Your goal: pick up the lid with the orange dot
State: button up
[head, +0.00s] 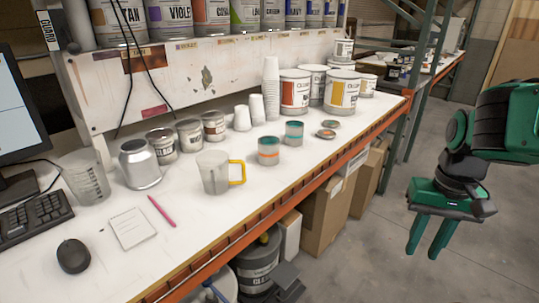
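Two small round lids lie flat on the white bench, close together. The nearer lid (326,133) and the farther lid (330,124) both show a reddish or orange patch on a grey-green rim. They are too small to tell which has the orange dot. My green gripper (424,252) hangs at the right, beyond the bench's front edge and over the floor. It points down, with its two fingers apart and nothing between them. It is well to the right of the lids and clear of them.
Large paint cans (295,95) and a cup stack (271,90) stand behind. Cardboard boxes (325,205) sit below the orange bench edge.

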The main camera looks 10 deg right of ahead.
aim_at(325, 134)
jog(key=z, duration=0.05)
jog(key=k, duration=0.5)
jog(key=z, duration=1.8)
jog(key=i, duration=1.5)
jog(key=u, duration=1.8)
